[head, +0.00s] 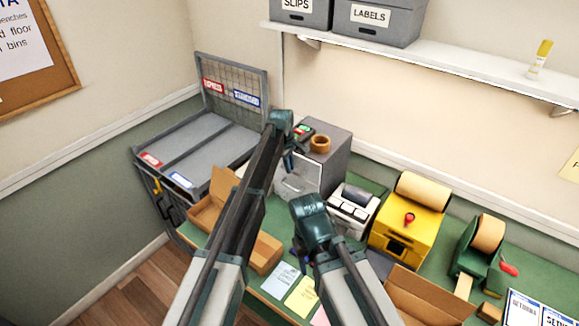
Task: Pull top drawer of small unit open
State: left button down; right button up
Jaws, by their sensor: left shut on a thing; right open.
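The small grey drawer unit (338,152) stands against the back wall on the green bench. Its lighter top drawer front (298,182) faces me, partly covered by my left arm. My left gripper (289,163) is at the upper part of this front, with its jaws shut on what appears to be the top drawer's handle. The handle is hidden by the fingers. I cannot tell how far the drawer is out. My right gripper (299,255) is open, lower down and nearer to me, over the bench in front of the white printer, and its fingers are partly hidden.
A brown tape roll (320,144) sits on the unit. A white label printer (353,208) and a yellow dispenser (408,220) stand to its right. A grey tray rack (195,146) and an open cardboard box (211,205) are to the left. Paper slips lie on the front bench.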

pick_arm(q)
jog(key=shift+s, duration=0.1)
jog(key=s+a, duration=0.9)
jog(key=s, duration=0.3)
jog(key=shift+s, duration=0.15)
jog(key=c, duration=0.9)
grip_release()
jog(key=shift+r, duration=0.1)
jog(key=r+p, duration=0.4)
jog(key=s+a+r+p, duration=0.1)
jog(key=r+p, duration=0.4)
jog(key=s+r+p, duration=0.1)
jog(key=r+p, duration=0.3)
jog(key=shift+a+r+p, duration=0.2)
jog(key=shift+a+p, duration=0.05)
jog(key=shift+p, duration=0.05)
